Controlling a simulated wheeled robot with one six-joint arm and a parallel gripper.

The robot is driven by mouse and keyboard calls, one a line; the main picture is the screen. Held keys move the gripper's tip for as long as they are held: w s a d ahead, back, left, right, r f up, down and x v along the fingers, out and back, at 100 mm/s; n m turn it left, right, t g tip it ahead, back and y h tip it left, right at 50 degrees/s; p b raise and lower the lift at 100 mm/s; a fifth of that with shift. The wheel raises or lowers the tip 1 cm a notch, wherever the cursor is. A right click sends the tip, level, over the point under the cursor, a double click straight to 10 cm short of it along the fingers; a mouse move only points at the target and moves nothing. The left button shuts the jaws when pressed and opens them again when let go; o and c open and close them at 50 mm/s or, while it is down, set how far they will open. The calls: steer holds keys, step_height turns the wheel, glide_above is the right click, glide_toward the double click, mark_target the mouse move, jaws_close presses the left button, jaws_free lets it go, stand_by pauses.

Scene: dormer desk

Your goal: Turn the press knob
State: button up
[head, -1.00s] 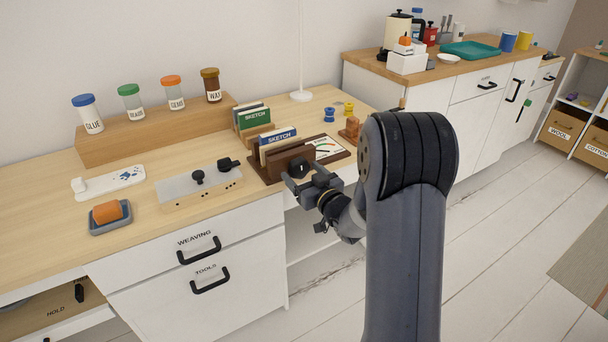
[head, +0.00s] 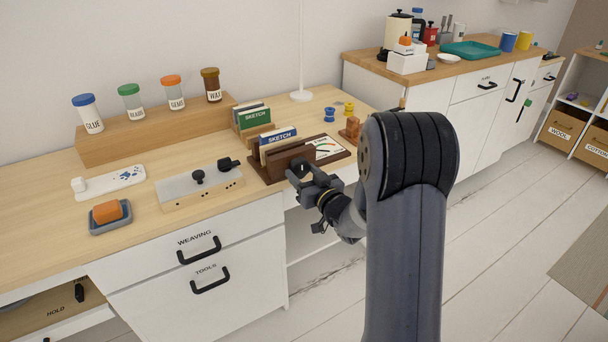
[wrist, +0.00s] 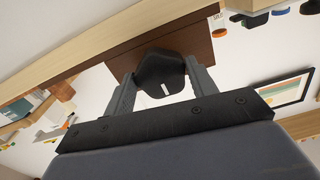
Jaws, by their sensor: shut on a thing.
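The press (head: 268,175) is a dark brown wooden block on a base at the desk's front edge. Its black knob (wrist: 158,72) has a short white mark and sits against the brown front in the wrist view. My gripper (wrist: 162,88) has one finger on each side of the knob and is shut on it. The white mark lies between the fingers, slightly tilted. In the head view my gripper (head: 301,174) is at the press front and hides most of the knob.
A white card with a coloured scale (head: 327,148) lies behind the knob. A panel with black knobs (head: 200,188) is to the left. Open floor lies right of the desk.

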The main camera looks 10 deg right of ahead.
steer(key=m, duration=0.5)
steer(key=shift+a+m+p, duration=0.1)
steer(key=shift+m+p, duration=0.4)
steer(key=shift+m, duration=1.3)
steer(key=o, duration=1)
steer(key=shift+c, duration=0.2)
steer(key=shift+s, duration=0.15)
steer(key=v, duration=1)
steer(key=shift+s, duration=0.3)
